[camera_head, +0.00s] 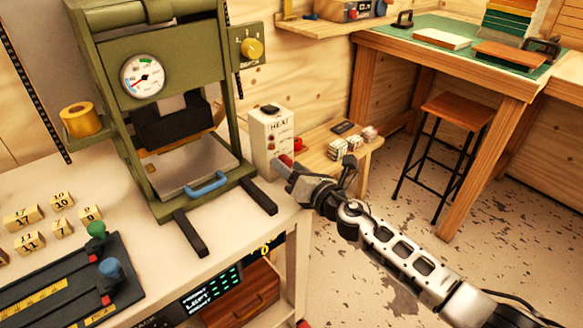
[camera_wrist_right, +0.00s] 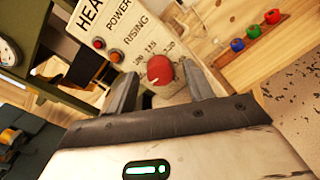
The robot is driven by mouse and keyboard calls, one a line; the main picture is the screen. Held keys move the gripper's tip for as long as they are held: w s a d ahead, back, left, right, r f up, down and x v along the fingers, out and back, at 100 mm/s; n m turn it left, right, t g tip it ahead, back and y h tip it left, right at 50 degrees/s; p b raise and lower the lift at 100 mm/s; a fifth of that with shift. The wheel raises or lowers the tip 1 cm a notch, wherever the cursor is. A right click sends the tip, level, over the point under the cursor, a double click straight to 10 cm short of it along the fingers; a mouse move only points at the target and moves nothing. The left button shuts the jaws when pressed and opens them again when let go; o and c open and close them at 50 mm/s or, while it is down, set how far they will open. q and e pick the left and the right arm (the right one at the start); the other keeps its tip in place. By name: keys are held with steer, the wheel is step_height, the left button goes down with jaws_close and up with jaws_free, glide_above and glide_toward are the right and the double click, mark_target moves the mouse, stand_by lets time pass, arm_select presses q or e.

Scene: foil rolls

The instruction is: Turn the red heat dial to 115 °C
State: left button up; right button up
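The cream heat box (camera_head: 262,145) stands on the bench to the right of the green press. Its red heat dial (camera_wrist_right: 160,70) shows in the right wrist view, with small printed numbers around its upper side. A pale mark shows on the dial's lower left, but I cannot read its exact setting. My right gripper (camera_head: 283,166) is at the front of the box. In the wrist view its two fingers (camera_wrist_right: 161,78) are apart, with the dial between them and a gap on each side. My left gripper is not in view.
The green press (camera_head: 110,60) stands close on the left, with a blue handle (camera_head: 207,184) and a gauge (camera_head: 143,76). Two indicator lamps (camera_wrist_right: 107,48) sit on the box's face. A low wooden shelf (camera_head: 318,160) lies behind the box. Open floor lies to the right.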

steer(key=shift+s+d, duration=0.2)
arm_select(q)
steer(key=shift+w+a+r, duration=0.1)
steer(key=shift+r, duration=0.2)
arm_select(e)
steer(key=v, duration=1.5)
steer(key=shift+s, duration=0.2)
steer(key=shift+r, duration=0.1)
